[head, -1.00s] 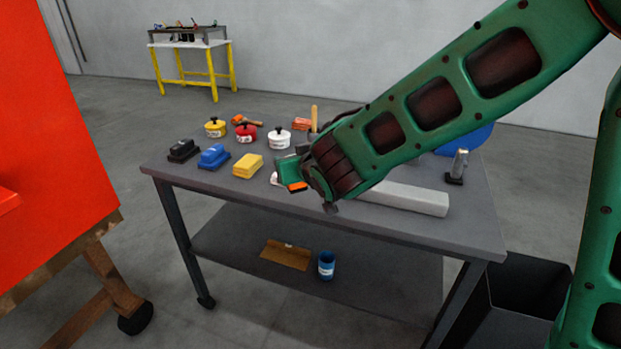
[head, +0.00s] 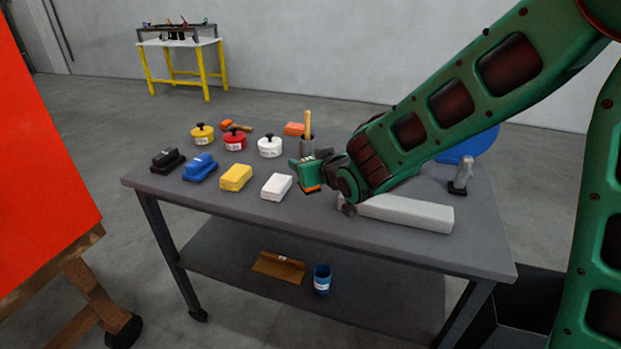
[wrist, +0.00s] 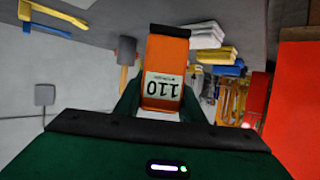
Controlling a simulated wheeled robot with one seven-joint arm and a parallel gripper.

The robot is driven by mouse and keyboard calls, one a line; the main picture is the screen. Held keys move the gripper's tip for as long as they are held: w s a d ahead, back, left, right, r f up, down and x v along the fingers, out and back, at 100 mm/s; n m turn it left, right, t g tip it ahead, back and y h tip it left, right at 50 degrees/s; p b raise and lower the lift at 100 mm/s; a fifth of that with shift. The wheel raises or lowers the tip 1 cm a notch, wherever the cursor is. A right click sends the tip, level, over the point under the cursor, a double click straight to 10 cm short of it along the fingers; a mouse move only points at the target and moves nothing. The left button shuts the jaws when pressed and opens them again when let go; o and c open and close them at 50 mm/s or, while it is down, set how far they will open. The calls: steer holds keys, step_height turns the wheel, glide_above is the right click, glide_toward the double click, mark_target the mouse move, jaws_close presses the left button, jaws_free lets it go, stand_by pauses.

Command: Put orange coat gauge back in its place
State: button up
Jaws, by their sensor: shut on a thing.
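My gripper (head: 312,175) is shut on the orange coat gauge. In the wrist view the gauge (wrist: 166,68) is an orange block between the fingers, with a white label reading "110" upside down. In the head view only a small orange edge of the gauge (head: 311,189) shows below the green fingers. I cannot tell which spot is the gauge's place.
Yellow (head: 202,134), red (head: 235,140) and white (head: 270,147) round pots stand behind black (head: 167,160), blue (head: 200,167) and yellow (head: 236,177) blocks. An orange item (head: 294,128) lies at the back. A long pale bar (head: 410,213) lies front right, near a grey-handled tool (head: 461,175).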

steer(key=shift+w+d+f, duration=0.1)
steer(key=shift+d+f, duration=0.1)
steer(key=shift+f, duration=0.6)
steer(key=shift+w+d+f, duration=0.15)
steer(key=shift+d+f, duration=0.05)
steer(key=shift+f, duration=0.6)
steer(key=shift+w+d+f, duration=0.1)
steer(key=shift+d+f, duration=0.1)
steer(key=shift+f, duration=0.6)
steer(key=shift+f, duration=0.1)
steer(key=o, duration=1.1)
